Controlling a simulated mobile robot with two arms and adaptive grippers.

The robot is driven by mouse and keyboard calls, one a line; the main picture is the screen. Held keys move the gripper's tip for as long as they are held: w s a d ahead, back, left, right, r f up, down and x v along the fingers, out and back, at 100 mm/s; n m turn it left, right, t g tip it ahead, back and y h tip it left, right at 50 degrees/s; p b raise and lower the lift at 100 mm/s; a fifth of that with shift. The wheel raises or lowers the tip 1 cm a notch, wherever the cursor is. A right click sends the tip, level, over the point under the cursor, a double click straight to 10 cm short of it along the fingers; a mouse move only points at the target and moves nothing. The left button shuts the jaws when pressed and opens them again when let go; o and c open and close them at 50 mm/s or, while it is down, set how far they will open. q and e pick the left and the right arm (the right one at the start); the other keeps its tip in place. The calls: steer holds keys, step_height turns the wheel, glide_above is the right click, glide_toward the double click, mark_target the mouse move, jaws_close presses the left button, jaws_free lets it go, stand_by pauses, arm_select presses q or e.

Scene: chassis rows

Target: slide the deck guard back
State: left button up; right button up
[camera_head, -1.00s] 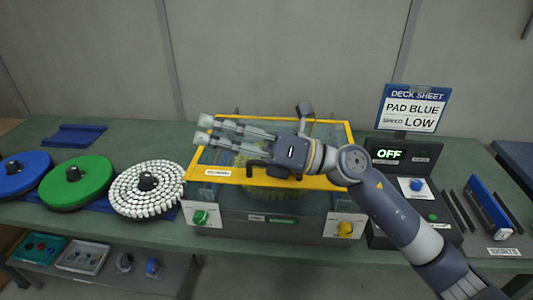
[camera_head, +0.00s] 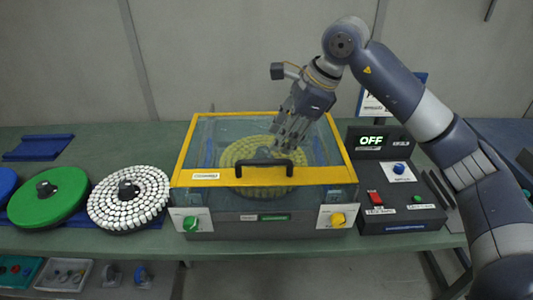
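The deck guard (camera_head: 180,169) is a clear cover with a yellow frame, lying over the grey deck box in the middle of the bench. A black bar handle (camera_head: 264,163) is on its front yellow bar. Through the clear panel I see a round yellow-green pad (camera_head: 238,152). My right gripper (camera_head: 279,146) points down over the guard, just behind and above the handle. Its fingers look close together, but I cannot tell whether they are open or shut, or whether they touch the handle. My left gripper is not in view.
The deck front has a green knob (camera_head: 190,223) and a yellow knob (camera_head: 338,218). A control box (camera_head: 405,218) at right has a display reading OFF. A white studded disc (camera_head: 128,198) and a green disc (camera_head: 48,196) stand at left. My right arm partly covers the deck sheet sign (camera_head: 371,107).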

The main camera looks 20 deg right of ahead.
mark_target(265, 160)
steer(key=p+x, duration=0.2)
steer(key=x, duration=0.5)
steer(key=shift+a+f, duration=0.1)
steer(key=shift+a, duration=0.05)
steer(key=shift+w+a+f, duration=0.15)
steer(key=shift+w+f, duration=0.05)
steer(key=shift+f, duration=0.35)
jaws_close()
